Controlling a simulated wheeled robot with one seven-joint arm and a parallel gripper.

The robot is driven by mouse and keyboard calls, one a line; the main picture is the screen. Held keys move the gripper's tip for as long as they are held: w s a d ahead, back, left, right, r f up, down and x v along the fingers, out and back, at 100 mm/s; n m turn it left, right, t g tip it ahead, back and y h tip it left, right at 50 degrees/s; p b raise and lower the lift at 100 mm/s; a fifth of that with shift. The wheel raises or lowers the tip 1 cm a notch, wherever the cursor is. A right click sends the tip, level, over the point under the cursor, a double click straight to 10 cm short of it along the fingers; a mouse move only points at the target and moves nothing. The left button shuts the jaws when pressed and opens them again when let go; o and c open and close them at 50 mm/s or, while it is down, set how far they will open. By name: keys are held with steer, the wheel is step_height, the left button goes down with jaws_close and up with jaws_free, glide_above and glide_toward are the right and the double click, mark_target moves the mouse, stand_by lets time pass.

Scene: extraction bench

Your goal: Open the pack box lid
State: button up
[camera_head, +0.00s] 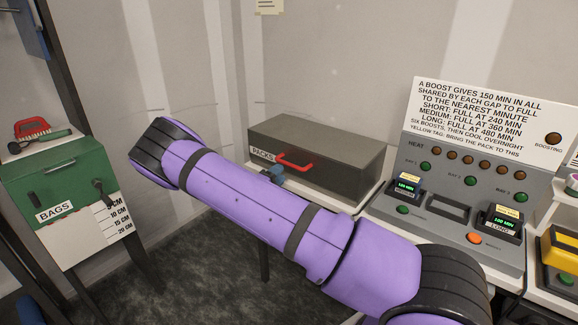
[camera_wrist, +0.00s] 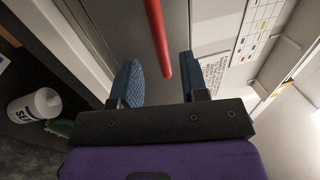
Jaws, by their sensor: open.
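The pack box (camera_head: 315,163) is a dark grey box with a "PACKS" label, standing on a white surface in the middle of the head view. Its lid (camera_head: 330,140) is down. A red bar handle (camera_head: 294,162) is on its front. In the head view only a blue part of my gripper (camera_head: 272,174) shows, just below and left of the handle; my purple arm hides the rest. In the wrist view my gripper (camera_wrist: 166,82) has its two blue fingers apart. The red handle (camera_wrist: 158,42) runs between them, near the right finger. I cannot tell whether they touch.
A boost panel (camera_head: 450,200) with lights and two seated packs stands to the right of the box. A green "BAGS" box (camera_head: 62,180) is at the left. A white bottle (camera_wrist: 36,106) shows at the left of the wrist view.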

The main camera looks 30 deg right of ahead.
mark_target(289, 165)
steer(key=x, duration=0.6)
steer(key=shift+w+d, duration=0.1)
steer(key=shift+d, duration=0.1)
jaws_close()
